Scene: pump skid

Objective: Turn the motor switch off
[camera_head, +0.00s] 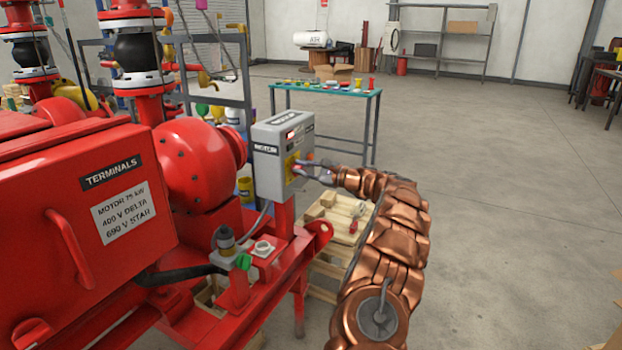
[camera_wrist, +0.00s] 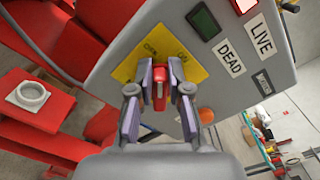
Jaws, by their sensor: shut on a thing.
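The motor switch is a red handle (camera_wrist: 159,88) on a yellow plate (camera_wrist: 190,70) on the front of a grey box (camera_head: 270,150) labelled MOTOR. My gripper (camera_wrist: 160,85) is shut on the red handle, with one finger on each side of it. In the head view my gripper (camera_head: 303,168) reaches the box face from the right. In the wrist view an ON mark shows on the plate to the right of the handle, and another mark to the left. A red lamp (camera_wrist: 243,4) by the LIVE label looks lit. The green lamp (camera_wrist: 203,23) by the DEAD label looks dark.
A red terminals box (camera_head: 80,200) and red pump parts (camera_head: 195,165) stand left of the grey box. A green-topped table (camera_head: 345,92) stands beyond. The floor to the right is clear.

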